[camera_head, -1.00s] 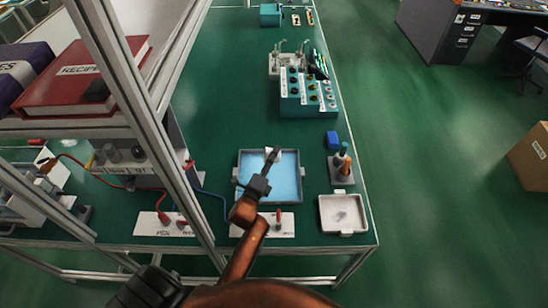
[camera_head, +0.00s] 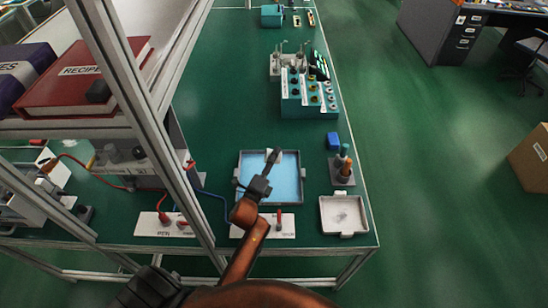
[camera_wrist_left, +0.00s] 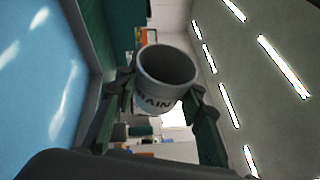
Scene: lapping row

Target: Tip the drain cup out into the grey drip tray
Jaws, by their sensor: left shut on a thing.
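My left gripper (camera_head: 273,157) is over the far part of a shallow tray (camera_head: 268,226) with grey walls and a blue inside. In the left wrist view it is shut on the drain cup (camera_wrist_left: 150,88), a pale cup with dark lettering, partly covered. That view is rolled, with the blue tray floor (camera_wrist_left: 40,70) at the left and ceiling lights at the right, so the cup appears tipped onto its side. Its open mouth shows a grey inside; I cannot tell whether liquid is in it. In the head view the cup is mostly hidden by the gripper. My right gripper is out of view.
A small pale tray (camera_head: 343,229) is at the right front corner. A metal shelf frame (camera_head: 150,120) rises at the left.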

